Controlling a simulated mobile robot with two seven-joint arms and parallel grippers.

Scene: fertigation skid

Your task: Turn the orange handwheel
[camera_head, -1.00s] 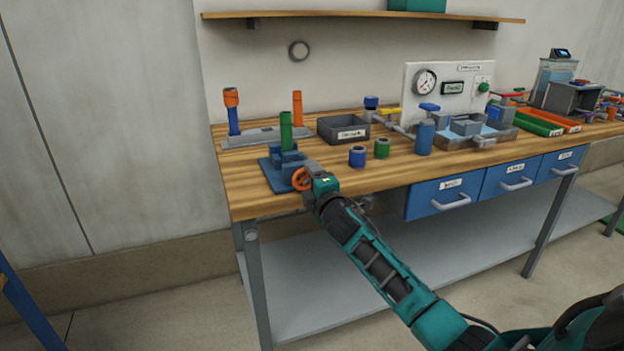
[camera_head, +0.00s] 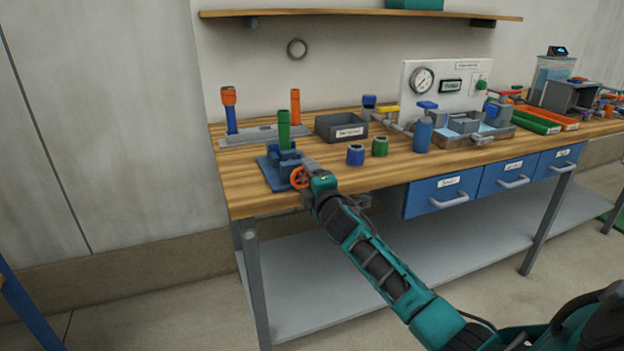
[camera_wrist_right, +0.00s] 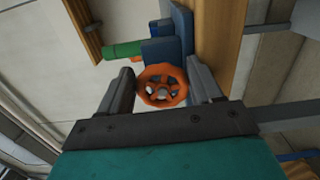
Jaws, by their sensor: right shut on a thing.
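The orange handwheel (camera_head: 299,177) is on the front of a blue vise-like fixture (camera_head: 272,172) at the workbench's left front corner. A green upright cylinder (camera_head: 284,131) stands in that fixture. My right gripper (camera_head: 306,178) is at the handwheel. In the right wrist view the handwheel (camera_wrist_right: 162,86) sits between the two grey fingers of my right gripper (camera_wrist_right: 163,84), which are shut on its rim from both sides. The blue fixture (camera_wrist_right: 167,45) and green cylinder (camera_wrist_right: 122,50) show beyond it. My left gripper is not in view.
The wooden workbench (camera_head: 225,187) has a grey bin (camera_head: 341,128), a blue cap (camera_head: 355,154) and a green cap (camera_head: 380,145) right of the fixture. A rack (camera_head: 262,134) with orange-topped posts stands behind. A gauge panel (camera_head: 440,80) is further right.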

